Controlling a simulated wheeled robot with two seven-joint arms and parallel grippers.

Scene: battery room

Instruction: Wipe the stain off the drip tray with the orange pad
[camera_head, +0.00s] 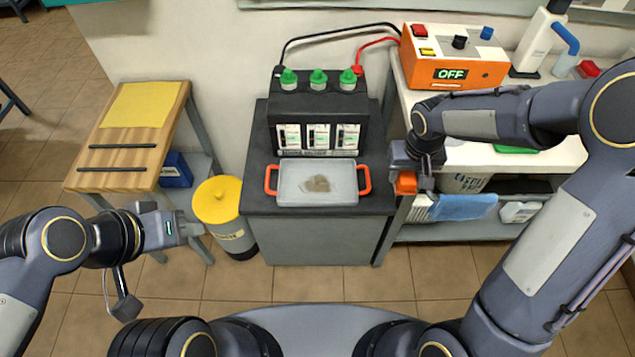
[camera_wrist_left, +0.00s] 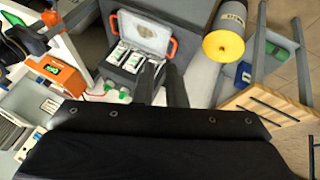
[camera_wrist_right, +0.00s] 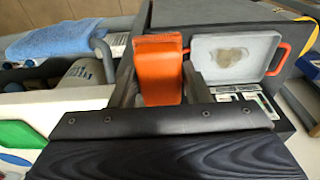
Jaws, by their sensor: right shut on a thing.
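The drip tray (camera_head: 290,190) is a pale, shallow tray with orange handles on the grey cabinet, in front of the black battery. A brown stain (camera_head: 317,184) lies near its middle. My right gripper (camera_head: 407,180) is shut on the orange pad (camera_head: 406,185), just right of the tray's right handle and apart from the stain. In the right wrist view the pad (camera_wrist_right: 160,70) sits between the fingers, and the tray (camera_wrist_right: 203,50) with its stain (camera_wrist_right: 233,57) is beside it. My left gripper (camera_head: 198,230) is beside the yellow-lidded bin; its fingers (camera_wrist_left: 164,85) look a little apart and hold nothing.
The battery (camera_head: 345,108) with green caps stands behind the tray. An orange charger (camera_head: 455,60) reading OFF is on the white bench at right. A blue towel (camera_head: 464,207) hangs below. A yellow-lidded bin (camera_head: 217,200) and wooden table (camera_head: 116,178) stand at left.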

